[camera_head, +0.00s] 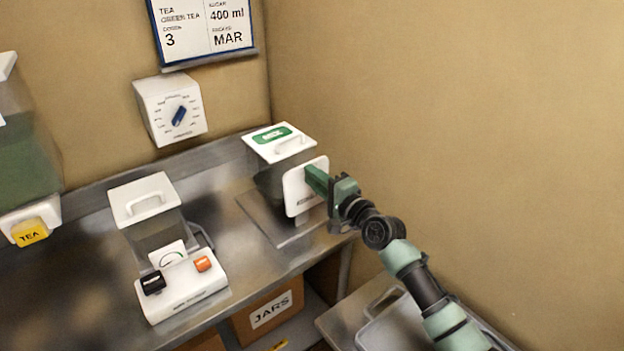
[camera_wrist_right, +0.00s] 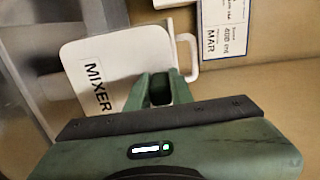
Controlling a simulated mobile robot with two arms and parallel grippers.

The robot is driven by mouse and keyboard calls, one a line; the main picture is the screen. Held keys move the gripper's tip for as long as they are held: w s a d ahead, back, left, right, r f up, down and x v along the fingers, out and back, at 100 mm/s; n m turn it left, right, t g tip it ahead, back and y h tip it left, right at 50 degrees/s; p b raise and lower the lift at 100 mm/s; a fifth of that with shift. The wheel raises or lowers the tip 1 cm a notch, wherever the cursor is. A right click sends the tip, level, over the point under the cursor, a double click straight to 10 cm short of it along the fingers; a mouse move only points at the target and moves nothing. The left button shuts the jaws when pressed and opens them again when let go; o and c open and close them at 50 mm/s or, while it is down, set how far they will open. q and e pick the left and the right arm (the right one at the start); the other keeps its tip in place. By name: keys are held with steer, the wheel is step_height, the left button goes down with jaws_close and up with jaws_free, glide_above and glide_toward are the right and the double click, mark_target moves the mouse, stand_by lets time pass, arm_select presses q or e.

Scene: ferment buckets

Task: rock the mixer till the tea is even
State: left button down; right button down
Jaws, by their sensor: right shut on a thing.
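The mixer is a dark see-through box with a white lid (camera_head: 279,142) bearing a green label. A white side plate (camera_head: 303,190) stands upright on its right side; in the right wrist view that plate (camera_wrist_right: 95,75) reads MIXER. My right gripper (camera_head: 318,181) is shut on the mixer at this plate; its fingers also show in the right wrist view (camera_wrist_right: 158,88). The exact grip is partly hidden by the fingers. The tea inside cannot be made out. My left gripper is not in view.
The mixer stands over a flat metal plate (camera_head: 262,222) on the steel counter (camera_head: 95,275). Left of it is a white-lidded container on a white base (camera_head: 185,290) with black and orange buttons. A tea dispenser (camera_head: 30,222) is far left. A dial (camera_head: 172,108) and sign (camera_head: 203,27) hang behind.

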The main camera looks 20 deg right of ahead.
steer(key=shift+d, duration=0.1)
stand_by(0.4)
steer(key=c, duration=1.2)
jaws_free()
steer(key=shift+c, duration=0.2)
steer(key=b+v, duration=0.1)
steer(key=v, duration=0.6)
steer(key=shift+s+d, duration=0.15)
steer(key=shift+s, duration=0.2)
